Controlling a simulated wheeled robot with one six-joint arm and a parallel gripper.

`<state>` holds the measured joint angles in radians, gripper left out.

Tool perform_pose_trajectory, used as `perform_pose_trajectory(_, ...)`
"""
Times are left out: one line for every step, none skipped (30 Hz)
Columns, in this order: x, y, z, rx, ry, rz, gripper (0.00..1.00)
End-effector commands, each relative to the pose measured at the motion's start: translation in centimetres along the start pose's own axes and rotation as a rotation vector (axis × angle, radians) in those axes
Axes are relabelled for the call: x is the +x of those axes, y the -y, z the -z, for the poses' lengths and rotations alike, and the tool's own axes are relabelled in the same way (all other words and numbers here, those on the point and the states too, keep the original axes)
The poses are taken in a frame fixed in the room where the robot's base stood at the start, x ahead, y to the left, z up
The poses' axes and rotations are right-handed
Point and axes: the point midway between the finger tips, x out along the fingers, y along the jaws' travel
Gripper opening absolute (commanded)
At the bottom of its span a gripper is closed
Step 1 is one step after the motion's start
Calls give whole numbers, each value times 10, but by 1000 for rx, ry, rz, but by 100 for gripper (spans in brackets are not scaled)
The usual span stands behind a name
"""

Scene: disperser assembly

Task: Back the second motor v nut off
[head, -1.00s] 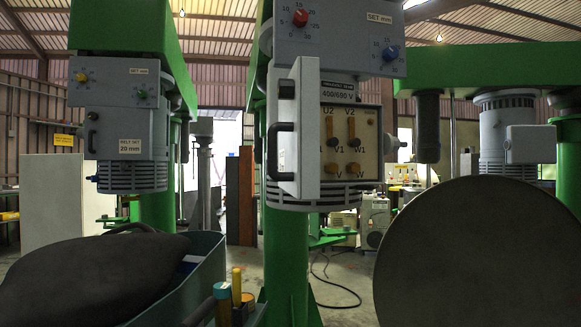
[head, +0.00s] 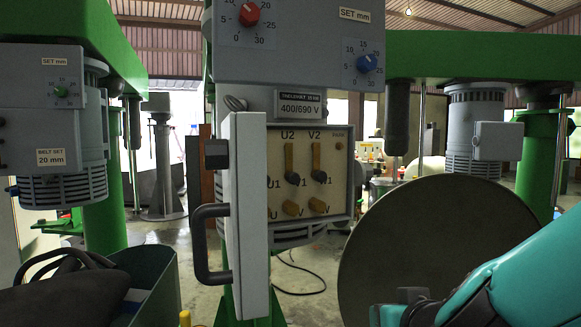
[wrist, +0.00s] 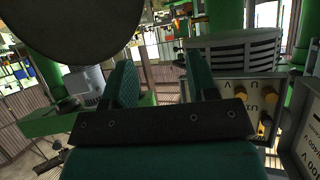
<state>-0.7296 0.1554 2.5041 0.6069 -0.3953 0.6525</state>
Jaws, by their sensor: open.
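The open terminal box (head: 310,165) on the middle machine is marked 400/690 V, U2 and V2. Brass links (head: 316,157) run down its panel to dark nuts (head: 320,177) beside U1 and V1. Below sit brass nuts, one beside the letter V (head: 318,207); no gripper touches them. The open door hides the panel's left part. The box also shows at the right of the wrist view (wrist: 240,92), inverted. My gripper (wrist: 160,75) is open and empty, its teal fingers apart from the box. In the head view my teal arm enters at lower right.
The opened cover with its black handle (head: 212,245) juts out left of the panel. A large grey disc (head: 437,250) stands to the right. A teal bin (head: 150,285) is at lower left. Other motors (head: 475,125) hang from green frames.

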Motion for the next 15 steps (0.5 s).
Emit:
perform_pose_trajectory(-14, 18, 42, -38, -113, 33, 53)
perform_pose_trajectory(-18, 28, 57, -56, -181, 57, 53)
perform_pose_trajectory(-24, 41, 74, -82, -261, 95, 53)
perform_pose_trajectory(-29, 51, 84, -100, -313, 126, 53)
perform_pose_trajectory(-35, 61, 93, -118, -358, 156, 53)
perform_pose_trajectory(-41, 73, 102, -141, -408, 195, 53)
perform_pose_trajectory(-46, 81, 107, -156, -437, 221, 53)
perform_pose_trajectory(-49, 88, 110, -169, -461, 244, 53)
perform_pose_trajectory(-53, 94, 114, -182, -485, 268, 53)
perform_pose_trajectory(-55, 99, 116, -191, -499, 282, 53)
perform_pose_trajectory(-56, 102, 117, -196, -507, 292, 53)
perform_pose_trajectory(-56, 105, 119, -200, -516, 300, 53)
perform_pose_trajectory(-55, 107, 121, -202, -519, 302, 53)
perform_pose_trajectory(-53, 108, 123, -202, -520, 303, 53)
perform_pose_trajectory(-49, 110, 126, -202, -521, 303, 53)
